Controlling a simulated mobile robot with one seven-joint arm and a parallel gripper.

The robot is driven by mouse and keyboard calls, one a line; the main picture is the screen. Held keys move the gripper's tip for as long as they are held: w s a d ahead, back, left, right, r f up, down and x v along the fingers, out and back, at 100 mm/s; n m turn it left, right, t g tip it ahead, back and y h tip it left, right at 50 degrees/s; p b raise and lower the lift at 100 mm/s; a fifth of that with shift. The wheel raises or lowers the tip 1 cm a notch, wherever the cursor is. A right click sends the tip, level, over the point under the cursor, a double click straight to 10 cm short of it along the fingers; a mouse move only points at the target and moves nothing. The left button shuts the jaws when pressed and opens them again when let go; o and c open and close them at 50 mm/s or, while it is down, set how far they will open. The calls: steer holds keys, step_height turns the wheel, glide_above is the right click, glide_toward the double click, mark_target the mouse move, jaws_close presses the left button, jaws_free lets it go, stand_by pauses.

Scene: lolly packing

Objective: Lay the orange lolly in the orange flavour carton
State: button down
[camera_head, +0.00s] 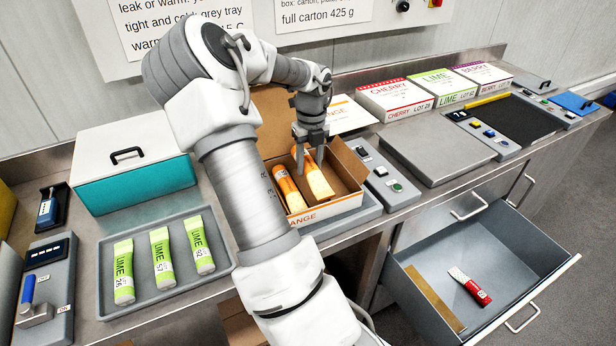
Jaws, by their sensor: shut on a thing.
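The orange flavour carton (340,206) stands open on the counter, its front label partly hidden by my arm. One orange lolly (289,189) lies inside at its left. My gripper (310,168) points down into the carton and is shut on another orange lolly (319,183), beside the first one. The held lolly is within the carton walls, slightly tilted. I cannot tell if it touches the carton floor. The right part of the carton is empty.
A grey tray (140,290) with several lime lollies is at left, near a teal and white box (135,180). Closed cherry, lime and berry cartons (395,98) stand at the back right. An open drawer (520,235) with a red lolly (470,286) juts out at lower right.

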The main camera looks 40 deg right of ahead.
mark_target(309, 189)
steer(key=shift+f, duration=2)
steer(key=shift+f+b, duration=0.3)
steer(key=shift+f, duration=0.15)
steer(key=shift+a+f, duration=0.1)
steer(key=shift+f, duration=0.05)
steer(key=c, duration=0.7)
jaws_free()
steer(key=shift+s+a+f, duration=0.1)
steer(key=shift+o, duration=0.2)
steer(key=r, duration=0.4)
steer(key=r+p, duration=0.1)
steer(key=r, duration=0.8)
steer(key=shift+d+r, duration=0.3)
